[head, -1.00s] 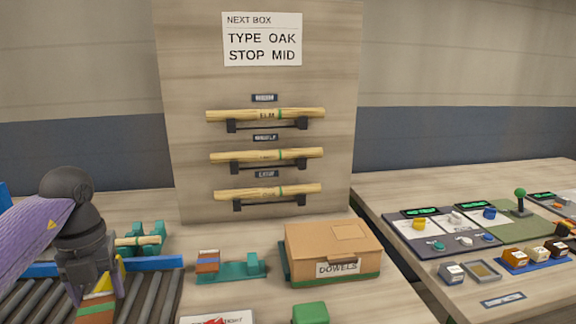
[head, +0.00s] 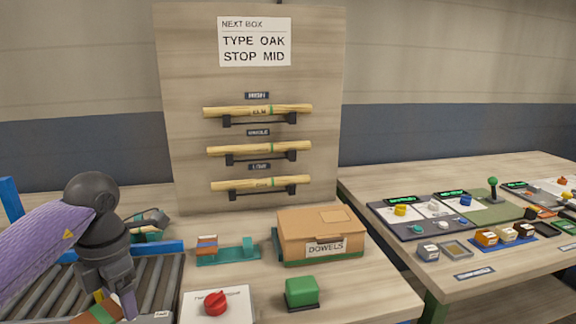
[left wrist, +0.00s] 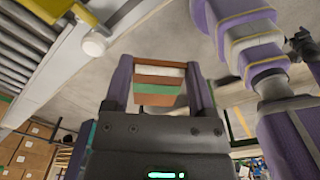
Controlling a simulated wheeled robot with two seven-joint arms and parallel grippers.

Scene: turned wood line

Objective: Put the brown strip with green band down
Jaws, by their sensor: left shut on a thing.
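The brown strip with green band (head: 97,312) is at the lower left of the head view, partly cut off by the frame's bottom edge. My left gripper (head: 116,302) is shut on it, over the right side of the roller conveyor. In the left wrist view the strip (left wrist: 158,88) lies crosswise between the two purple fingers of my left gripper (left wrist: 159,85). It shows brown bands, a green band and a pale band. Whether the strip touches anything below cannot be told. My right gripper is not in view.
Rollers (head: 40,285) run beneath my left arm, with a blue rail (head: 160,247) behind. A teal holder (head: 228,252) with striped pieces, a cardboard dowels box (head: 320,237), a red knob (head: 215,304) and a green block (head: 301,291) occupy the bench. Dowels rest on a back panel.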

